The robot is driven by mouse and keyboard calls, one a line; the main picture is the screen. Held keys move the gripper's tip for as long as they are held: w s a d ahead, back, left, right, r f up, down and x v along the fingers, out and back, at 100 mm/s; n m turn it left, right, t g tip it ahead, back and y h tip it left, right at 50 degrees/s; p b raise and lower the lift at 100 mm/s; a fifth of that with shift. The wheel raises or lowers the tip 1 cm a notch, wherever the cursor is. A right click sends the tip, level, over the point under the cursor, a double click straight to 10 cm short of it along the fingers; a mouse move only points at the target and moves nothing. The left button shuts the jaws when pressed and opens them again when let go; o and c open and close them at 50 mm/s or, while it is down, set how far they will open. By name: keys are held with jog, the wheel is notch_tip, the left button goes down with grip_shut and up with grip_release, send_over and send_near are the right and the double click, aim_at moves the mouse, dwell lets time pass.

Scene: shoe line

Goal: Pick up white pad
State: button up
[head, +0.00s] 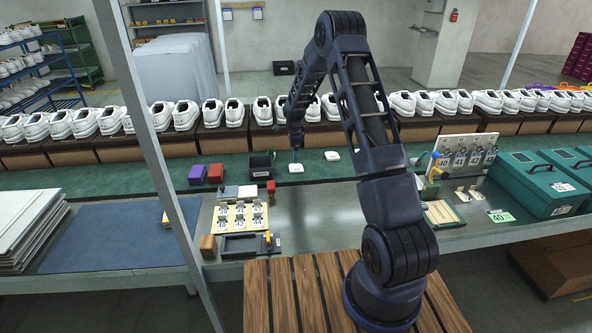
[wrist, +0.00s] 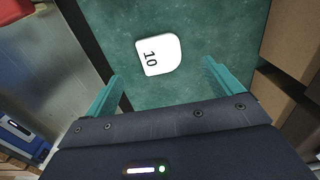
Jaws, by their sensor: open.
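A white pad (head: 296,168) lies at the near edge of the green strip, just below my gripper (head: 296,152) in the head view. A second white pad (head: 332,156) lies a little to its right and farther back. In the wrist view one white pad (wrist: 158,55) with rounded corners and a dark number, seemingly 10, lies flat on the green surface. My gripper (wrist: 162,70) is open, with its two teal fingers left and right of the pad in that view. The pad lies beyond the fingertips and nothing is held.
A purple block (head: 196,175), a red block (head: 216,173) and a black bin (head: 261,165) stand to the left. A rack of numbered tags (head: 240,215) sits nearer on the metal bench. White shoes on brown boxes (head: 340,143) line the back. Teal cases (head: 540,180) stand at right.

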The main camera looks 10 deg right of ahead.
aim_at(295, 167)
jog(key=shift+f, duration=3.55)
jog(key=shift+c, duration=0.2)
jog(key=c, duration=1)
